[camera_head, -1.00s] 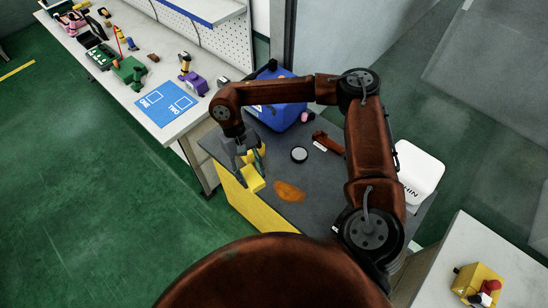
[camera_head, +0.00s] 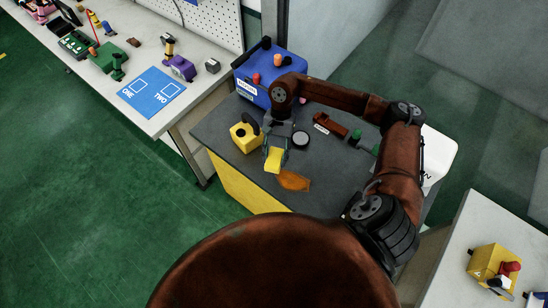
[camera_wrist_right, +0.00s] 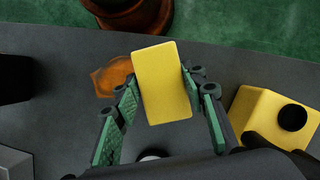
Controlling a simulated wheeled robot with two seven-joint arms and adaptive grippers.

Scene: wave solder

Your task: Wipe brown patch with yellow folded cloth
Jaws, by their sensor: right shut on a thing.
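My right gripper (camera_head: 275,152) is shut on the yellow folded cloth (camera_head: 274,160), over the dark grey tabletop. The wrist view shows the cloth (camera_wrist_right: 162,82) between the two green-padded fingers (camera_wrist_right: 166,95). The brown patch (camera_head: 295,181) is an orange-brown stain on the tabletop, just right of and nearer than the cloth in the head view. In the wrist view the patch (camera_wrist_right: 112,78) lies left of the cloth, its right edge close to the cloth's edge. I cannot tell whether the cloth touches the tabletop. My left gripper is not in view.
A yellow box with a black knob (camera_head: 243,138) stands left of the gripper. A white workbench (camera_head: 135,58) is at the left. Tabletop around the patch is clear.

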